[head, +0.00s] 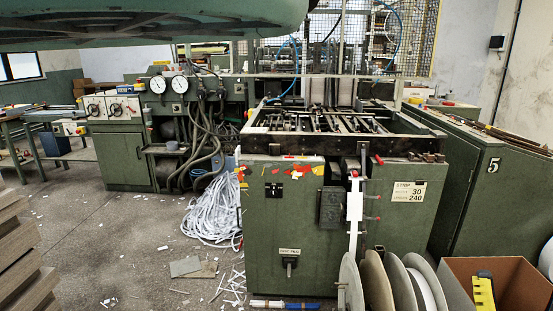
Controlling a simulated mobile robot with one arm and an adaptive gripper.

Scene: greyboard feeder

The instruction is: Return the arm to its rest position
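My gripper is not in view in the head view, so I cannot see its pose or whether it holds anything. The green feeder machine (330,215) stands in the middle, with an open top of rails and bars (325,122). A plate on its front reads "STRIP 30 240" (409,191).
Grey discs or reels (377,281) stand in front of the feeder, beside a cardboard box (517,282) holding a yellow item (483,292). Board stacks (22,255) are at left. White strips (212,217) and scraps litter the floor. A green cabinet marked 5 (492,190) is at right.

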